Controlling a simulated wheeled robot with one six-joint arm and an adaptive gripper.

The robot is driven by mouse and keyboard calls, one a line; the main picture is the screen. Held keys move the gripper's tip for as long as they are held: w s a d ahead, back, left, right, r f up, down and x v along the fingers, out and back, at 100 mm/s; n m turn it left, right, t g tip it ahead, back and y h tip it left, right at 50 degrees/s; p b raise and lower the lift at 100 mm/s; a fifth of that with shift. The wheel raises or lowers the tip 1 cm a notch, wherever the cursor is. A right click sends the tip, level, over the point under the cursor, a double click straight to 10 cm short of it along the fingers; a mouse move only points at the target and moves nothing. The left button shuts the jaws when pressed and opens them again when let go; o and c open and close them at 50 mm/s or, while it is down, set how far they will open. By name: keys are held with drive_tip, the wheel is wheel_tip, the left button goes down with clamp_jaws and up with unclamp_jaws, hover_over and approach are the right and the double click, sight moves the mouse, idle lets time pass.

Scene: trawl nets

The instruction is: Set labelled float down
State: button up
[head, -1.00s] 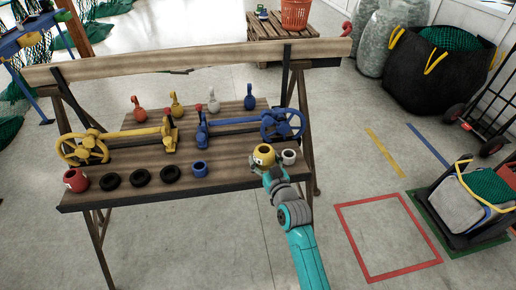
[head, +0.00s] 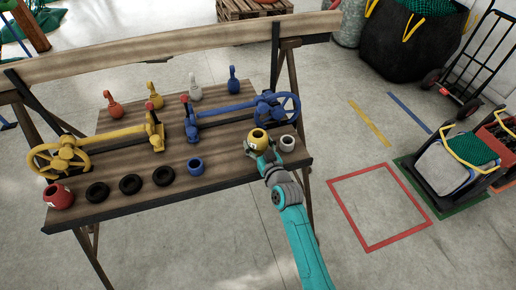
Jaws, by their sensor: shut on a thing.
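The yellow float (head: 262,134) is a short rounded piece with a dark hole in its top and a small pale label on its side. It is upright at the right end of the wooden bench (head: 222,177), close to the front edge. My gripper (head: 257,152) reaches it from the front and is shut on it. The fingers are small here and partly hidden by the float. Whether the float touches the board or hangs just above it, I cannot tell. A red float (head: 58,196) with a pale label stands at the bench's left end.
A white ring (head: 287,143) sits close right of the yellow float. A blue ring (head: 195,167) and several black rings (head: 131,184) line the front. Yellow (head: 95,150) and blue (head: 235,115) handwheel tools lie behind. A red floor square (head: 383,247) is empty.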

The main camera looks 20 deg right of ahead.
sight(258, 149)
drive_tip(key=shift+f, duration=1.35)
drive_tip(key=shift+f, duration=0.1)
drive_tip(key=o, duration=1.2)
drive_tip(key=shift+c, duration=0.2)
drive_tip(key=s, duration=1.2)
drive_tip(key=shift+d+r, duration=0.4)
